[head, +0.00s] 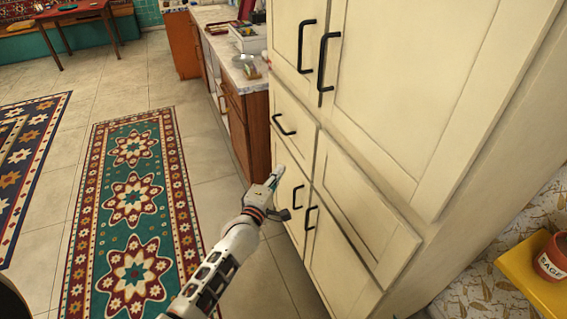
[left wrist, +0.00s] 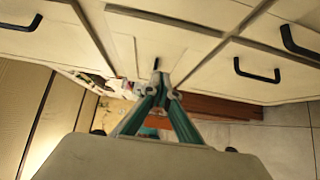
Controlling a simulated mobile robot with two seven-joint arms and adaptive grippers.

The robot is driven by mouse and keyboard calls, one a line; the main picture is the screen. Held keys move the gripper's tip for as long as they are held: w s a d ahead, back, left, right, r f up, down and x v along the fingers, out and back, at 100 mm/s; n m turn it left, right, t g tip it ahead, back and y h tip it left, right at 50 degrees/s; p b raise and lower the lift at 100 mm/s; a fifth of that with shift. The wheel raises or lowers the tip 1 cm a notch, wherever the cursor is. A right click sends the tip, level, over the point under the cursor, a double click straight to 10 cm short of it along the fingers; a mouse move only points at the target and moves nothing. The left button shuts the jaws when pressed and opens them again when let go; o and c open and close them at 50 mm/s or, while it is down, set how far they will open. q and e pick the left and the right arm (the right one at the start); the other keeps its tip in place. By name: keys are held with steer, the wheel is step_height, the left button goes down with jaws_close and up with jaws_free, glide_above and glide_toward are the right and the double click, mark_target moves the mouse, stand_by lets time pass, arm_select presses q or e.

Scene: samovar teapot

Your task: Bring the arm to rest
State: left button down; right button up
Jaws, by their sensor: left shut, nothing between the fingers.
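My left gripper (head: 277,175) is near the middle of the head view, in front of the tall cream cabinet (head: 408,95). Its green-sided fingers also show in the left wrist view (left wrist: 162,92), with the tips together and nothing between them. In the head view the gripper overlaps the cabinet's lower doors. I cannot tell whether it touches them. My white left arm reaches up from the bottom edge. My right gripper is not in view.
Black handles (head: 285,125) stick out from the cabinet close to the gripper. A wooden counter (head: 240,110) with a pale top stands beyond. A patterned green runner (head: 134,215) lies on open tiled floor to the left. A yellow shelf (head: 525,275) holds a pot (head: 553,258) at right.

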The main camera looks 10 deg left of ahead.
arm_select(q)
steer(key=shift+s, duration=0.25)
steer(key=s+a+f+m+g, duration=0.1)
steer(key=s+f+m, duration=0.4)
steer(key=s, duration=0.6)
steer(key=s+a+f+m+g, duration=0.2)
steer(key=s+f+m, duration=0.3)
steer(key=s+m, duration=0.3)
steer(key=s+a+f+m+g, duration=0.2)
steer(key=s+f+m, duration=0.3)
steer(key=s, duration=0.9)
steer(key=shift+s+a+f+m+g+y, duration=0.2)
steer(key=shift+a+f+m+g+y, duration=0.1)
steer(key=shift+m+g, duration=0.65)
